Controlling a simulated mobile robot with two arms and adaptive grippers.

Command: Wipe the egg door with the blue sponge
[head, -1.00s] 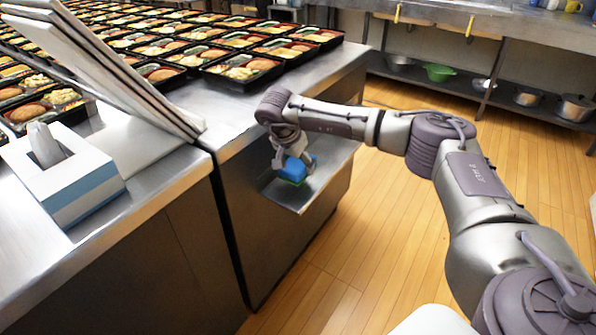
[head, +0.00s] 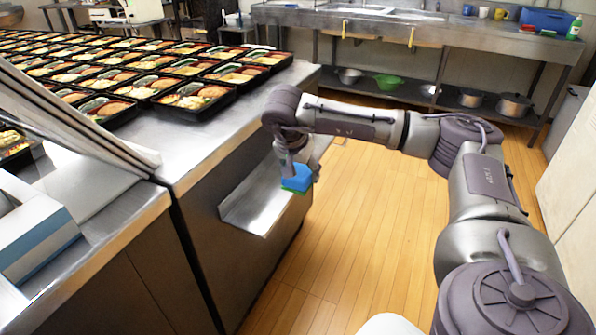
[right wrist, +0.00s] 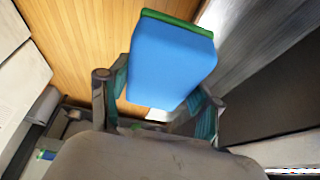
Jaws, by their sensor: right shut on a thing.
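The blue sponge (head: 297,178) has a green layer along its underside. My right gripper (head: 290,168) is shut on it, over the outer edge of a metal ledge (head: 240,208) on the counter's side. I cannot tell from the head view whether sponge and ledge touch. In the right wrist view the sponge (right wrist: 172,62) sits between the two fingers of the gripper (right wrist: 160,105), its green layer at the top. No part is clearly recognisable as the egg door; the ledge may be it. My left gripper is not in view.
The steel counter (head: 200,145) carries rows of black bento trays (head: 195,97). A tissue box (head: 35,240) and leaning panels (head: 75,120) are at left. A sink bench (head: 470,35) with pots below stands behind. The wooden floor (head: 370,200) at right is clear.

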